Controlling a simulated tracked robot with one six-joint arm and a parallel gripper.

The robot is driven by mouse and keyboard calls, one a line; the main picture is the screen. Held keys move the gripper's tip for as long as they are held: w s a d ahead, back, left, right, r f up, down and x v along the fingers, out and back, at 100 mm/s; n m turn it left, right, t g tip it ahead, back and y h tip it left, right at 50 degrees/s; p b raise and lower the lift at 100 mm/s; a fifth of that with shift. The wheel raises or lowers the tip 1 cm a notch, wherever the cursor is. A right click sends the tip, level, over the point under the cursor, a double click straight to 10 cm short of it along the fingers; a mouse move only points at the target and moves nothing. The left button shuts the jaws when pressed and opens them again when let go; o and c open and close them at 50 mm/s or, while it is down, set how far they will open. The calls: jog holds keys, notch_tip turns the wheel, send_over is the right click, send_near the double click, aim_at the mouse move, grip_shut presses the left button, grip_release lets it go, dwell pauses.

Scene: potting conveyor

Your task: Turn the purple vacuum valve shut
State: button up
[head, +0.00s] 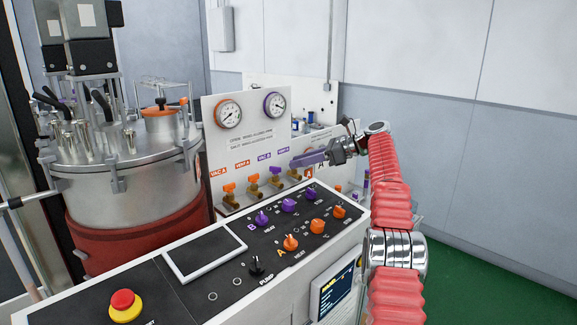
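Small valves stand in a row low on the white gauge panel (238,146), under orange and purple labels. The right end of the row is partly hidden behind my gripper (299,161). The gripper reaches in from the right, in front of the panel by the purple labels. A long purple-grey piece extends left from its dark wrist. I cannot tell whether this is its fingers or a held handle, nor whether it touches a valve.
A sloped black console (215,265) with orange and purple knobs and a red stop button (123,300) lies in front of the panel. A steel vessel (125,190) stands left. Two round gauges, orange-rimmed (228,114) and purple-rimmed (274,105), sit above the valves. Green floor (510,280) is clear at right.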

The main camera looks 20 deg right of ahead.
jog(key=shift+v, duration=2.25)
jog(key=shift+s, duration=0.1)
jog(key=s+a+r+n+g+h, duration=0.1)
jog(key=a+r+n, duration=0.15)
jog(key=a, duration=0.25)
jog(key=s+a+r+n+h, duration=0.1)
jog(key=a+r+n+h, duration=0.15)
jog(key=a, duration=0.35)
jog(key=s+a+n+g+h, duration=0.1)
jog(key=s+a+n+h, duration=0.1)
jog(key=s+a+n, duration=0.7)
jog(key=s+a+f+n+h, duration=0.1)
jog(key=s+f+n, duration=0.3)
jog(key=s, duration=0.7)
jog(key=s+a+f+n+h, duration=0.2)
jog(key=s+f, duration=0.6)
jog(key=s, duration=0.4)
jog(key=s+a+f+n+h, duration=0.2)
jog(key=s+f+n, duration=0.3)
jog(key=s, duration=0.7)
jog(key=shift+a+f+n+g, duration=0.3)
jog(key=shift+a+f, duration=0.45)
jog(key=shift+f, duration=0.15)
